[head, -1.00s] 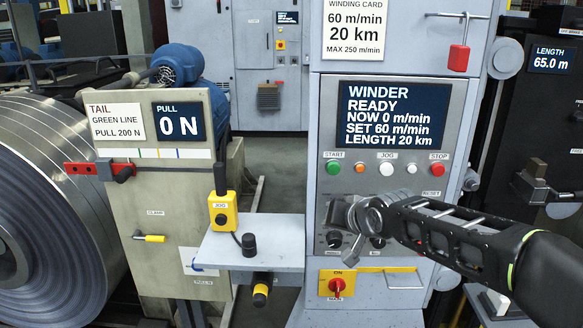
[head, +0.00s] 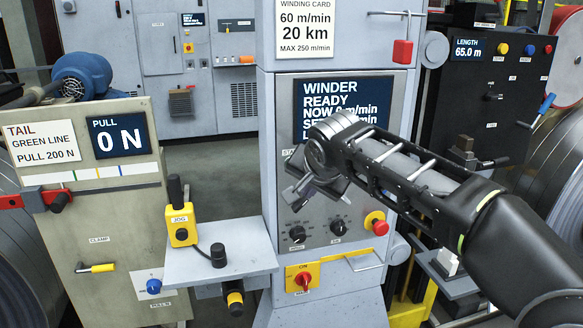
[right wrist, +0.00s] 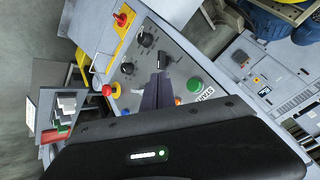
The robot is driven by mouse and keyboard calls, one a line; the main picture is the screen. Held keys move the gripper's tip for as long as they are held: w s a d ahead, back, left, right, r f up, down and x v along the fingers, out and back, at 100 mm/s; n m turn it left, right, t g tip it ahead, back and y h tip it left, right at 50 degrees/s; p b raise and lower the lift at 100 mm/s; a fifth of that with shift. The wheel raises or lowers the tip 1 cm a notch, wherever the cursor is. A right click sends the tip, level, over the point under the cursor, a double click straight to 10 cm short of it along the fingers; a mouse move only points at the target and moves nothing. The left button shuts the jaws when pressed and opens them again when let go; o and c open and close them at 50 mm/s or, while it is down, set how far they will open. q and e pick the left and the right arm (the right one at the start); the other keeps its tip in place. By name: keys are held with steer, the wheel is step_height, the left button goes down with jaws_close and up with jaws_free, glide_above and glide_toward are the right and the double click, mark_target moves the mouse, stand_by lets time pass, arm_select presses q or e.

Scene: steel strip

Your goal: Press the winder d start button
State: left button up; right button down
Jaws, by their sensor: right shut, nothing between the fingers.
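The winder control panel (head: 286,215) stands in front of me, its screen reading WINDER READY, NOW 0 m/min. The green START button (right wrist: 194,85) shows in the right wrist view, with its label beside it. In the head view my right gripper and arm hide the button; only the start of its label shows. My right gripper (head: 302,193) is shut and empty in front of the panel's button row. In the right wrist view its dark fingers (right wrist: 159,90) point at the panel, just left of the green button. Whether they touch the panel I cannot tell. My left gripper is not in view.
Below the button row are two black knobs (head: 297,233), a red emergency stop (head: 380,226) on yellow, and a red MAIN switch (head: 303,280). A red tag (head: 402,51) hangs upper right.

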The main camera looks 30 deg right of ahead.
steer(key=shift+d, duration=0.1)
steer(key=w+d+p, duration=0.3)
steer(key=w+p, duration=0.2)
steer(key=w, duration=0.3)
steer(key=shift+w, duration=0.15)
steer(key=shift+a, duration=0.1)
stand_by(2.0)
steer(key=shift+w, duration=0.45)
